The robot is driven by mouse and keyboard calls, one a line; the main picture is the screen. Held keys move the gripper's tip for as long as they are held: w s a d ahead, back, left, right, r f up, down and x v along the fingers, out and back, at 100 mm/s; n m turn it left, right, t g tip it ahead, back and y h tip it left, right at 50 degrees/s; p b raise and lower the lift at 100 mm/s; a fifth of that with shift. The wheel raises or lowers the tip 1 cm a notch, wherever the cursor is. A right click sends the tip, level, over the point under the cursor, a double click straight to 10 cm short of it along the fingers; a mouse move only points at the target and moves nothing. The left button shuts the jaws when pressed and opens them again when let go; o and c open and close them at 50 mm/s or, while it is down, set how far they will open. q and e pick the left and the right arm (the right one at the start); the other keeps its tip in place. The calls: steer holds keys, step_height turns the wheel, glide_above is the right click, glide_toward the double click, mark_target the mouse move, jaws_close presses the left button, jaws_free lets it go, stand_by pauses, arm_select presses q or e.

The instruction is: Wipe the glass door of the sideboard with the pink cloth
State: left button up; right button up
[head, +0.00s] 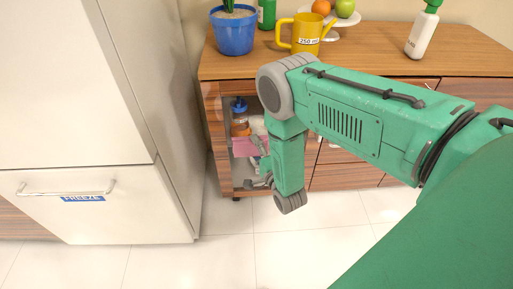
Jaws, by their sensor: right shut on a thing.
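The sideboard (330,183) has a wood-grain body, and its glass door (229,172) is at its left end. The pink cloth (243,147) shows as a small patch in front of the glass, to the left of my green right forearm. My right gripper (256,164) is at the door, shut on the pink cloth and partly hidden by my own wrist. I cannot tell exactly how much of the cloth touches the glass. My left gripper is out of view.
A blue plant pot (234,33), a yellow watering can (303,36), a fruit stand (338,20) and a white spray bottle (421,35) stand on the sideboard top. A bottle (240,121) shows through the glass. A white fridge (90,130) stands left. The tiled floor (300,250) in front is clear.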

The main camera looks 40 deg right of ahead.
mark_target(248, 127)
steer(key=shift+w+a+r, duration=0.1)
steer(key=shift+w+a, duration=0.1)
steer(key=shift+w, duration=0.1)
steer(key=shift+w+d+r+b, duration=0.1)
steer(key=shift+w+d+b, duration=0.05)
steer(key=shift+w+b, duration=0.55)
steer(key=w+d, duration=0.1)
steer(key=w+d+b, duration=0.1)
steer(key=d, duration=0.1)
steer(key=shift+w+d+f, duration=0.15)
steer(key=shift+w+f, duration=0.15)
steer(key=shift+w, duration=0.1)
steer(key=shift+w+a+r, duration=0.15)
steer(key=shift+a+r, duration=0.15)
steer(key=shift+a, duration=0.2)
steer(key=shift+d+f, duration=0.2)
steer(key=shift+d, duration=0.25)
arm_select(q)
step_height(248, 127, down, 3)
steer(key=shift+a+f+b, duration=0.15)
steer(key=shift+b, duration=0.15)
arm_select(e)
steer(key=shift+w, duration=0.15)
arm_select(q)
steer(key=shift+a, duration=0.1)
